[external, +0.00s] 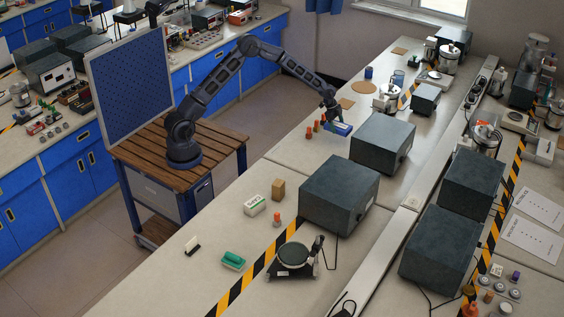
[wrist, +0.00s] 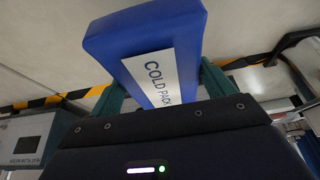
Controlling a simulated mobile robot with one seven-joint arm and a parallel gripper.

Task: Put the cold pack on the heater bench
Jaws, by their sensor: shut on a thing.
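The cold pack (wrist: 150,45) is a blue block with a white label reading "COLD PACK". My gripper (wrist: 163,90) is shut on it, with a green finger at each side. In the external view, the cold pack (external: 341,129) shows small and blue under my gripper (external: 333,117), at the long grey bench (external: 320,150). I cannot tell there whether it touches the bench top. No label marks out the heater bench, so I cannot tell which surface it is.
Dark grey boxes (external: 381,143) and (external: 340,193) stand right of and nearer than the cold pack. Small orange bottles (external: 309,133) stand just left of it. Yellow-black tape (external: 255,270) crosses the bench.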

